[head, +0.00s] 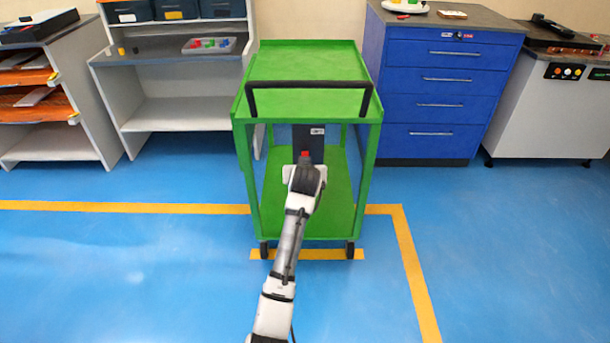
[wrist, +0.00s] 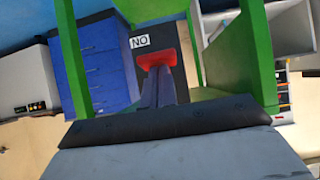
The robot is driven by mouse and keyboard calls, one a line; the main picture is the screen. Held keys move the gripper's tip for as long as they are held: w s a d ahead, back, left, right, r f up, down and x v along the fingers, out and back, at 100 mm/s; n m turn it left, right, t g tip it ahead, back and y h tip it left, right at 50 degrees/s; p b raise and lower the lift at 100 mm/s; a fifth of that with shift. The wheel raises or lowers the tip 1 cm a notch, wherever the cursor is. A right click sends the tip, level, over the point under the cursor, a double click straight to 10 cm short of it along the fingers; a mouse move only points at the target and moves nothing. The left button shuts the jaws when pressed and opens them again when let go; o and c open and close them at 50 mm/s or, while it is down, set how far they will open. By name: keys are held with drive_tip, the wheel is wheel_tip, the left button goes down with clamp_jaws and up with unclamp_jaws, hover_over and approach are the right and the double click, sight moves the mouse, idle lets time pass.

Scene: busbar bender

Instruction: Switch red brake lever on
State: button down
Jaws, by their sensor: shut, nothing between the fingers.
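The green cart (head: 300,100) stands ahead of me with a dark panel (head: 302,140) under its top. The red brake lever (head: 305,154) shows as a small red patch on the panel, mostly hidden by my wrist. In the wrist view the red lever (wrist: 156,59) is a wide red bar below a white label (wrist: 139,42) that reads "NO" in that picture. My gripper (wrist: 160,76) is shut and empty, its fingertips right at the red bar; I cannot tell whether they touch it. In the head view my gripper (head: 305,165) is in front of the panel.
The cart's black handle (head: 310,87) and green posts (head: 368,170) frame the space around my arm. A blue drawer cabinet (head: 443,85) stands to the right, a grey shelf unit (head: 175,110) to the left. The blue floor in front of the cart is clear.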

drive_tip(key=f+t+b, duration=0.2)
drive_tip(key=b, duration=0.1)
drive_tip(key=f+t+b, duration=0.2)
drive_tip(key=b, duration=0.1)
drive_tip(key=shift+w+f, duration=0.2)
drive_tip(key=shift+f, duration=0.2)
drive_tip(key=shift+f+b, duration=0.2)
drive_tip(key=shift+b, duration=0.1)
